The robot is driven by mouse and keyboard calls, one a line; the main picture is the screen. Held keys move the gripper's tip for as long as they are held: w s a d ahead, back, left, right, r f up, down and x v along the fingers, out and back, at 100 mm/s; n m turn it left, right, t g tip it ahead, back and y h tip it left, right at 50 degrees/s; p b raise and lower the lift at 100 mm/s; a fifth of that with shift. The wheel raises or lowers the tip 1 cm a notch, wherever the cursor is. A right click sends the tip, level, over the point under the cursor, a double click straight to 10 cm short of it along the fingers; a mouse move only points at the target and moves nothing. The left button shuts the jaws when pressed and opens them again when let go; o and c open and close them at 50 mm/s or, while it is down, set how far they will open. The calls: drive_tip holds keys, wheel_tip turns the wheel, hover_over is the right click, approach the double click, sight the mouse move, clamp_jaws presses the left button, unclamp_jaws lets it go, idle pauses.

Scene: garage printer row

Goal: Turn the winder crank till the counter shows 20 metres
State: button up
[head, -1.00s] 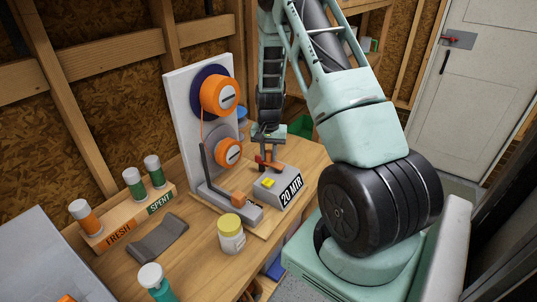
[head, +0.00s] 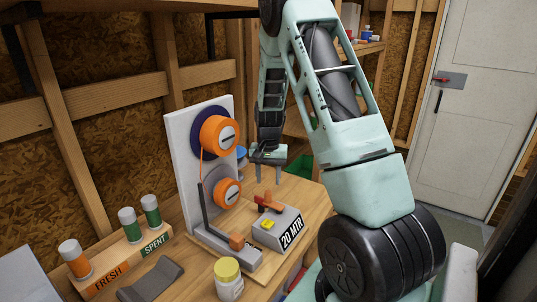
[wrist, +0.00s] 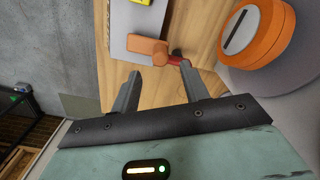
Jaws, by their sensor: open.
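The winder has an upright white board (head: 180,135) with an upper orange spool (head: 220,137) and a lower orange spool (head: 228,192). A grey box (head: 280,231) at its foot reads "20 MTR" on its front face and has a yellow piece on top. The orange crank (head: 270,204), with a red part beside it, stands on this box; it also shows in the wrist view (wrist: 148,47). My gripper (head: 268,181) is open and empty, pointing down just above and behind the crank. In the wrist view its fingertips (wrist: 160,72) are apart from the crank.
A yellow-lidded jar (head: 228,280) stands before the winder. A wooden FRESH/SPENT rack (head: 120,262) holds orange- and green-banded canisters at left, with a dark grey curved tray (head: 151,280) beside it. The board and spools stand close to my gripper's left.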

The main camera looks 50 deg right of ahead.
sight(269, 191)
wheel_tip(269, 191, up, 10)
drive_tip(key=b, duration=0.1)
drive_tip(key=shift+r+b, duration=0.2)
drive_tip(key=shift+b, duration=0.1)
idle(0.4)
drive_tip(key=a+n+y, duration=0.1)
drive_tip(key=a+n, duration=0.7)
drive_tip(key=a, duration=1.9)
drive_tip(key=s+a+f+n+b, duration=0.1)
drive_tip(key=s+a+f+n, duration=0.1)
drive_tip(key=s+a+n, duration=0.9)
drive_tip(key=s+a, duration=0.6)
drive_tip(key=s, duration=0.4)
drive_tip(key=shift+s+a+n, duration=0.3)
drive_tip(key=shift+s, duration=0.1)
